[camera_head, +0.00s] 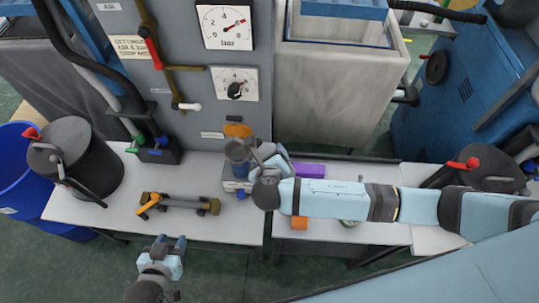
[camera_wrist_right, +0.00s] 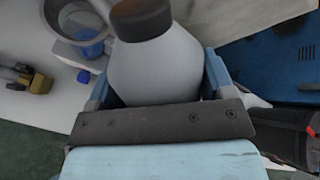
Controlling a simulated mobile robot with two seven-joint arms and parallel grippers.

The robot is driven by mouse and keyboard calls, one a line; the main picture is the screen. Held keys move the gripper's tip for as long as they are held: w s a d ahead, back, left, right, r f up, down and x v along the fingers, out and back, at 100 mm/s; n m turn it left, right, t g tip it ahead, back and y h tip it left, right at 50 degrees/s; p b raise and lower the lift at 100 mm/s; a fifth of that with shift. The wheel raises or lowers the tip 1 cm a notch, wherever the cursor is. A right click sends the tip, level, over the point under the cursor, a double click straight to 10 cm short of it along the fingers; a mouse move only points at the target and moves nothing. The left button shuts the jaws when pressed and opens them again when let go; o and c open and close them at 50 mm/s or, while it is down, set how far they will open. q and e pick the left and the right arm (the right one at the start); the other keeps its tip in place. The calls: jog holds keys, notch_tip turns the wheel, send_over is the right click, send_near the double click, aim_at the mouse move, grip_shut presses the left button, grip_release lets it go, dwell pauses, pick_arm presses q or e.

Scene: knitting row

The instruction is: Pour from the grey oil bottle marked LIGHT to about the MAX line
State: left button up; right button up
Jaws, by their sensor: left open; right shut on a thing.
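A grey bottle (camera_wrist_right: 155,70) with a dark top stands out in the right wrist view; no label shows on it. My right gripper (camera_wrist_right: 158,88) is shut on its body, a blue finger on each side. In the head view my right gripper (camera_head: 270,160) hides most of the bottle. A grey, open-topped cup (camera_wrist_right: 85,25) with blue inside lies just left of the bottle's top; it also shows in the head view (camera_head: 238,155). I cannot make out a MAX line or the liquid level. My left gripper (camera_head: 172,244) is open and empty in front of the bench.
A brass valve piece with an orange handle (camera_head: 178,204) lies on the white bench (camera_head: 225,228) left of the cup. A dark drum (camera_head: 75,158) stands at the far left. The grey gauge panel (camera_head: 185,90) rises behind. A purple block (camera_head: 308,170) lies beyond my right arm.

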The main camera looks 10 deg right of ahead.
jog(key=shift+r, duration=0.15)
jog(key=shift+r, duration=0.1)
dwell(0.3)
jog(key=shift+r+g+p, duration=0.3)
jog(key=shift+r, duration=0.05)
jog(key=shift+r+n, duration=0.1)
jog(key=shift+n, duration=0.2)
jog(key=shift+r+g+h, duration=0.3)
jog(key=shift+h, duration=0.1)
dwell(6.4)
